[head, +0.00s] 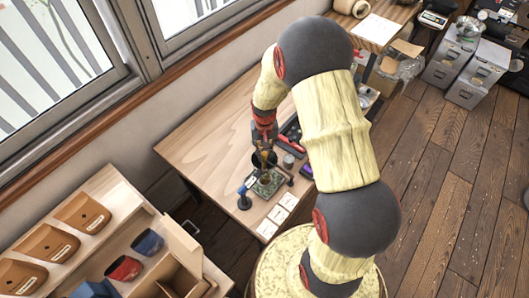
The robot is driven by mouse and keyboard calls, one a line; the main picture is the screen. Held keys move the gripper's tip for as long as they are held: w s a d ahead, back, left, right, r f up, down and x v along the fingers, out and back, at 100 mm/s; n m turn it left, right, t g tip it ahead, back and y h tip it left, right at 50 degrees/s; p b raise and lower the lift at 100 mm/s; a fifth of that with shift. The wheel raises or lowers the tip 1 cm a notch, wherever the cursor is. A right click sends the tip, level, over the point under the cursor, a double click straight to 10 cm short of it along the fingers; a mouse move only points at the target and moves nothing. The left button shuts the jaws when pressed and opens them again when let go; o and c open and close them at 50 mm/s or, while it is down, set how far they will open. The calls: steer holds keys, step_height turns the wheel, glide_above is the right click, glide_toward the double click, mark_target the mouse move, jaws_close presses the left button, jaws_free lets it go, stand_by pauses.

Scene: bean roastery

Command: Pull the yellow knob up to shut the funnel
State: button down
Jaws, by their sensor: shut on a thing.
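My gripper (263,160) reaches down over the wooden workbench (205,150) in the head view. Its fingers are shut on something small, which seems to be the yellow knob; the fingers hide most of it. A dark round part, possibly the funnel, shows just around the fingertips, but it is too small to make out clearly. Below it is a green board (268,190) with a small brass-coloured piece on it. Whether the funnel is open or shut cannot be seen.
A blue-topped stand (244,198) is close by on the left. White cards (278,214) lie along the bench's front edge. Dark trays and small items sit to the right, partly behind my arm. A shelf with cups and brown bins (84,213) stands at lower left.

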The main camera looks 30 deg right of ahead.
mark_target(264, 153)
steer(key=shift+w+r, duration=0.15)
steer(key=shift+r, duration=0.2)
steer(key=c, duration=2.1)
jaws_free()
steer(key=o, duration=0.5)
steer(key=shift+c, duration=0.2)
step_height(264, 153, up, 12)
